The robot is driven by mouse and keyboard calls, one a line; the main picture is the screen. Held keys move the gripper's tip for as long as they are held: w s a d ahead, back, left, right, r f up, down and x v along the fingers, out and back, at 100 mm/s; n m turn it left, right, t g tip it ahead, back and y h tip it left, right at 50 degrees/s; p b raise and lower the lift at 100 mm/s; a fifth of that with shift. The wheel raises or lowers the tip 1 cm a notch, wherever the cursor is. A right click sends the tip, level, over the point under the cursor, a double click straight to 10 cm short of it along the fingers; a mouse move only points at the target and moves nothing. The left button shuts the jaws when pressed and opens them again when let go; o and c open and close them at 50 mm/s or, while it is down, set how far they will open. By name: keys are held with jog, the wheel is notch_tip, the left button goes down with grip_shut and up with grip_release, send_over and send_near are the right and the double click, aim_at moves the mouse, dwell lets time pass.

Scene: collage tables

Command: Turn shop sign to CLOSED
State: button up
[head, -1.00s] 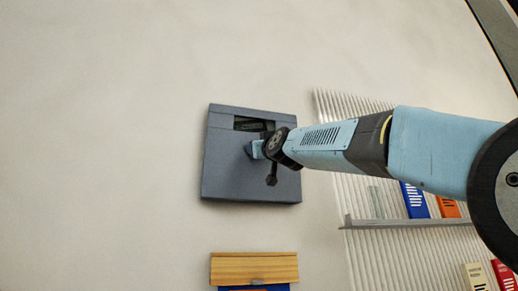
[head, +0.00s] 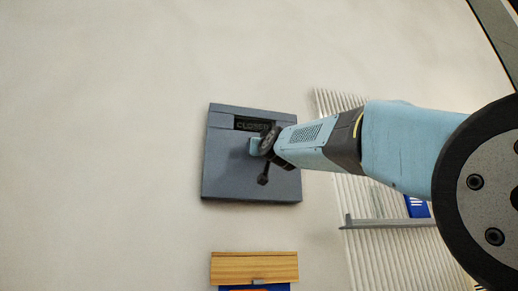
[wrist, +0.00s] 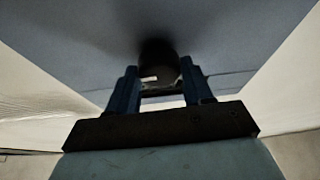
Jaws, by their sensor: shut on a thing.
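The shop sign is a grey-blue box (head: 225,170) on the pale wall, with a dark window (head: 252,125) near its top. The window reads CLOSED in dim letters. My gripper (head: 256,147) is at the front of the box, just below the window, partly hidden by my own wrist. In the wrist view, the two blue fingers of my gripper (wrist: 158,88) are shut on a dark round knob (wrist: 158,60) that stands out from the box face. The box fills much of the wrist view's top.
A wooden block (head: 254,267) with a blue part beneath it is on the wall below the box. To the right, a ribbed panel carries a grey shelf (head: 385,223) with a blue item (head: 417,207) on it. The wall left of the box is bare.

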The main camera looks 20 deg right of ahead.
jog(key=shift+m, duration=0.4)
jog(key=o, duration=1)
jog(key=v, duration=1.3)
jog(key=shift+s+a+f, duration=0.1)
jog(key=shift+s+f, duration=0.15)
jog(key=shift+s, duration=0.1)
